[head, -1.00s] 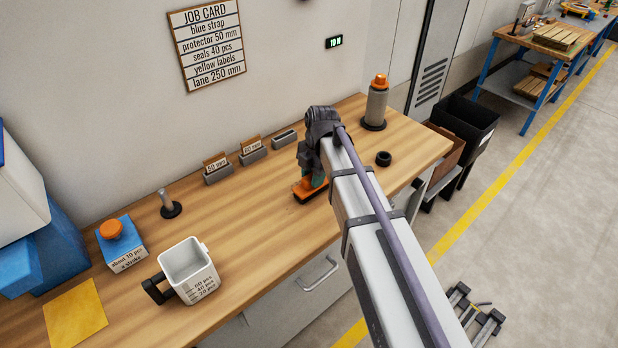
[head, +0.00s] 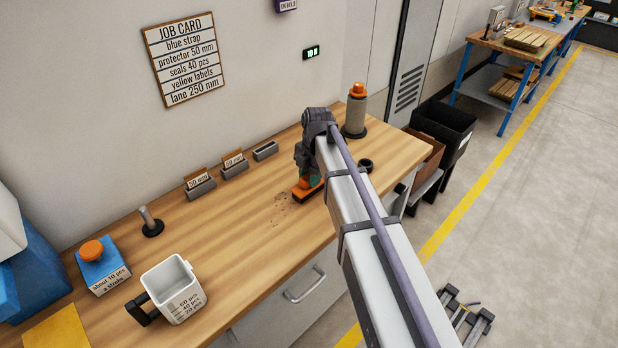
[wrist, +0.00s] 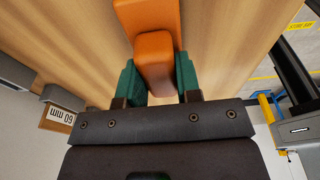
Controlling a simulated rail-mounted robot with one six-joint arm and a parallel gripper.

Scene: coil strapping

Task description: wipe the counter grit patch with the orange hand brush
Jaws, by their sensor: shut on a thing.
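The orange hand brush (head: 308,189) is at the counter surface, right of the middle of the wooden counter (head: 235,222). My gripper (head: 312,176) is shut on it; in the wrist view the green fingers (wrist: 158,82) clasp both sides of the orange brush handle (wrist: 154,55). The bristles are mostly hidden, and I cannot tell how firmly they touch the wood. The grit patch (head: 282,197) shows as small dark specks on the wood, just left of the brush. Part of it may be hidden under the brush.
Card holders (head: 234,164) stand along the wall behind the brush. A grey post with an orange top (head: 355,112) and a black ring (head: 366,166) are to the right. A measuring jug (head: 173,288) and a blue box (head: 102,268) stand at left. The counter between is clear.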

